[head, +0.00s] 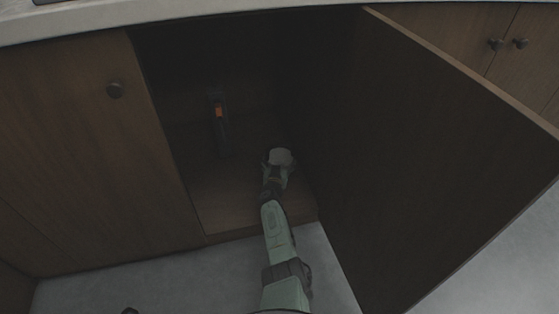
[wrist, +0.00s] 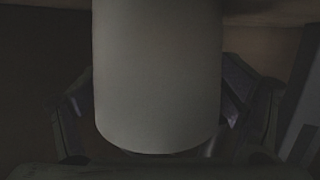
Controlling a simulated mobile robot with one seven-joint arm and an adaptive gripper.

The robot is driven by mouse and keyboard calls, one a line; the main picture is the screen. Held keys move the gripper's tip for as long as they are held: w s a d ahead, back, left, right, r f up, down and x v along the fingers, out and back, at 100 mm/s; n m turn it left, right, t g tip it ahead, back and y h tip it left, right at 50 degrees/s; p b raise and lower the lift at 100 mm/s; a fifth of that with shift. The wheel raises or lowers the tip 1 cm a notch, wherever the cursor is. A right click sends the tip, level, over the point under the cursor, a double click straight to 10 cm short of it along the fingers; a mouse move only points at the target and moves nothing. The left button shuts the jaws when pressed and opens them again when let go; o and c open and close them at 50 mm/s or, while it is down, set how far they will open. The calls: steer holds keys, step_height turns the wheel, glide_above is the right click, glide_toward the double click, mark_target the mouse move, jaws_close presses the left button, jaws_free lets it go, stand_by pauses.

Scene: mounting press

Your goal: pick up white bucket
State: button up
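The white bucket (head: 281,157) stands inside the open lower cabinet, on its floor near the right side. In the wrist view the white bucket (wrist: 157,75) fills the middle of the picture, upright and close. My gripper (head: 276,170) reaches into the cabinet right at the bucket. In the wrist view the fingers of my gripper (wrist: 155,112) are spread, one on each side of the bucket. The bucket lies between them; the fingertips are dark, and I cannot tell whether they touch its sides.
An object with an orange part (head: 219,112) stands at the back left inside the cabinet. The open cabinet door (head: 440,150) is to the right of my arm. A closed door (head: 85,160) is on the left, and the countertop (head: 160,14) runs above.

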steer(key=c, duration=0.6)
steer(key=shift+c, duration=0.2)
